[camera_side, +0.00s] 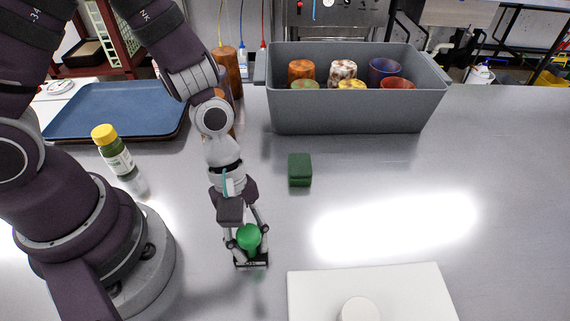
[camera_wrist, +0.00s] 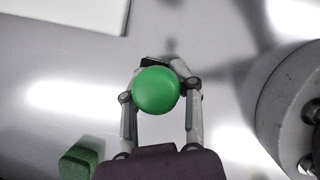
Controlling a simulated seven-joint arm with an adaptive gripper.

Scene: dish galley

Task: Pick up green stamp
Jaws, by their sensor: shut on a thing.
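The green stamp (camera_side: 249,237) shows as a round green knob between the fingers of my gripper (camera_side: 250,252) in the side view. In the wrist view the green stamp (camera_wrist: 157,91) covers much of the space between the fingertips of my gripper (camera_wrist: 163,75). My gripper is shut on it, low over the grey metal counter. A dark base shows at the fingertips. I cannot tell whether the stamp touches the counter.
A dark green block (camera_side: 300,170) stands right of my arm. A grey bin (camera_side: 347,112) with several coloured cylinders is behind. A white board (camera_side: 405,290) lies at front right, a yellow-capped bottle (camera_side: 113,152) and blue tray (camera_side: 118,108) at left. Counter right of the block is clear.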

